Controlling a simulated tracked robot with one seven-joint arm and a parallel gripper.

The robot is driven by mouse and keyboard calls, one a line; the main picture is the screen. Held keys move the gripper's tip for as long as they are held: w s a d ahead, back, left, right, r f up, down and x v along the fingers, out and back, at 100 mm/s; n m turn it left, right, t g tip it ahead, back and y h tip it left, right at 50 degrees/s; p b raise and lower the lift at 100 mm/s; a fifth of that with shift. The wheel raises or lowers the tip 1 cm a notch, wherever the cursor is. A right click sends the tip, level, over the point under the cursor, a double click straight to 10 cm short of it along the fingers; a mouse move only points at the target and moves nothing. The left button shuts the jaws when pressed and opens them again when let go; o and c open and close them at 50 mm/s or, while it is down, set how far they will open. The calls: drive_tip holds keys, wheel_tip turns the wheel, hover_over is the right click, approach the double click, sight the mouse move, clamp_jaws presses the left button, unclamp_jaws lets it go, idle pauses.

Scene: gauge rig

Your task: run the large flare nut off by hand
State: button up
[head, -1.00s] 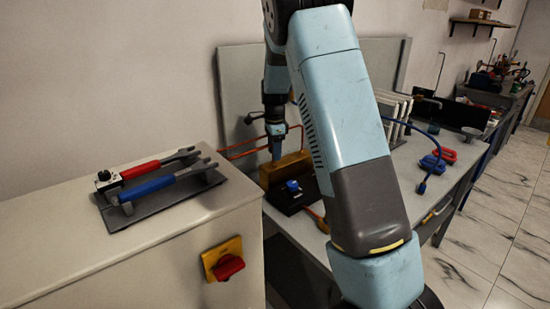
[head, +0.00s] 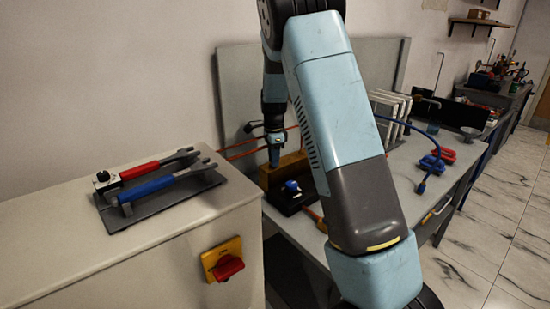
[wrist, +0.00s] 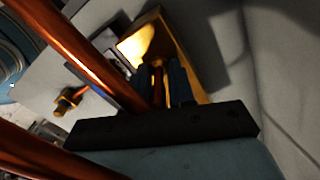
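My gripper (head: 274,157) points down at the brass block (head: 290,168) on the bench in the head view. In the wrist view, the two dark blue fingers of my gripper (wrist: 164,86) stand a little apart, with a copper-coloured part (wrist: 157,86) showing between them. I cannot tell whether they touch it. The brass block (wrist: 187,62) lies just beyond the fingertips. A brass nut-like fitting (wrist: 66,105) on a short copper stub shows at the left of the wrist view. I cannot tell whether it is the large flare nut; no other nut shows clearly.
Copper pipes (wrist: 80,50) cross close to the wrist camera. Two wrenches, red-handled (head: 140,171) and blue-handled (head: 147,189), lie on a grey tray (head: 168,207) on the cabinet. A black base with a blue knob (head: 292,186) sits before the block. A blue hose (head: 405,126) lies right.

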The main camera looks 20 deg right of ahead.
drive_tip(key=shift+w+r, duration=0.1)
clamp_jaws()
drive_tip(key=shift+d, duration=0.1)
drive_tip(key=shift+w+n, duration=0.1)
drive_tip(key=shift+n, duration=0.2)
drive_tip(key=n, duration=0.4)
drive_tip(key=shift+w+r, duration=0.1)
drive_tip(key=n, duration=0.5)
drive_tip(key=shift+w, duration=0.15)
drive_tip(key=n, duration=0.5)
drive_tip(key=shift+a+n, duration=0.3)
drive_tip(key=shift+n, duration=0.1)
drive_tip(key=n, duration=0.5)
drive_tip(key=shift+n, duration=0.4)
drive_tip(key=o, duration=0.7)
unclamp_jaws()
